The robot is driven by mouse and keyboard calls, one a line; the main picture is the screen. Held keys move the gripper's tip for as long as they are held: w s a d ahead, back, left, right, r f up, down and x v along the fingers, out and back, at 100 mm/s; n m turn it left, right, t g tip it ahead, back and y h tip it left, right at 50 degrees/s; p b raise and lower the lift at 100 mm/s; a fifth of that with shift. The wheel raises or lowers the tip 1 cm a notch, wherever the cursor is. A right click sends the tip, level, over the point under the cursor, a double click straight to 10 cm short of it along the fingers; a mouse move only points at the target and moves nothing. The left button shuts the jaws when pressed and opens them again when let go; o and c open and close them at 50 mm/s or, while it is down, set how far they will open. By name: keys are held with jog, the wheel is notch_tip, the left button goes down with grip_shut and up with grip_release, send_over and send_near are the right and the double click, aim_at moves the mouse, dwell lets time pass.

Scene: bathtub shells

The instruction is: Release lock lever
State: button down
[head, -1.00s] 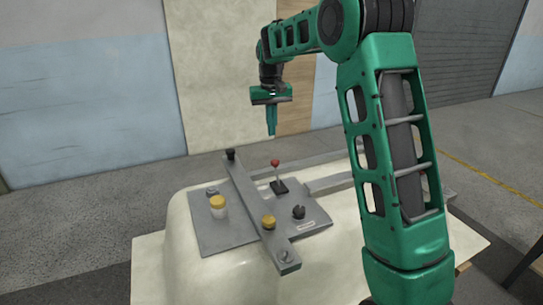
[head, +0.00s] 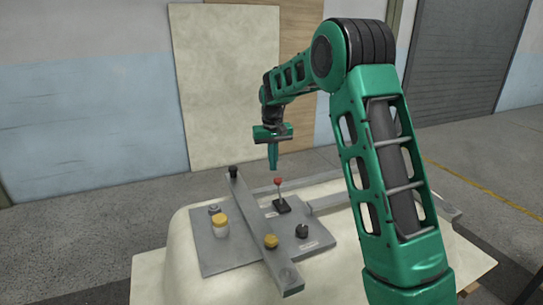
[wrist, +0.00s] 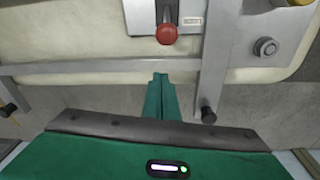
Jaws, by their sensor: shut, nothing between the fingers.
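The lock lever is a thin upright stick with a red ball knob (head: 278,182) on a black base, mounted on a grey plate (head: 240,247). In the wrist view the red knob (wrist: 167,34) shows at the top, just above the fingertips in the picture. My gripper (head: 272,168) points down, shut and empty, and appears just above the red knob in the head view. The wrist view shows its green fingers (wrist: 160,78) together, with a visible gap to the knob. Nothing shows contact with the lever.
A grey bar (head: 258,232) crosses the plate left of the lever, with a black knob (head: 233,171) at its far end. Yellow knobs (head: 221,221) (head: 271,241) and a black knob (head: 302,231) stand nearby. Grey rails run behind on the cream shell.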

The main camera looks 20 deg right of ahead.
aim_at(279, 188)
notch_tip(279, 188, down, 3)
jog(key=shift+w+d, duration=0.1)
jog(key=shift+s+a+r, duration=0.15)
jog(key=shift+s+r, duration=0.05)
jog(key=shift+s, duration=0.45)
jog(key=shift+s+a+r, duration=0.1)
jog(key=shift+s+r, duration=0.15)
jog(key=shift+s, duration=0.35)
jog(key=shift+s+a+r, duration=0.15)
jog(key=shift+s+r, duration=0.05)
jog(key=shift+s, duration=0.45)
jog(key=shift+a, duration=0.15)
jog(key=shift+s+r, duration=0.1)
jog(key=shift+s, duration=0.05)
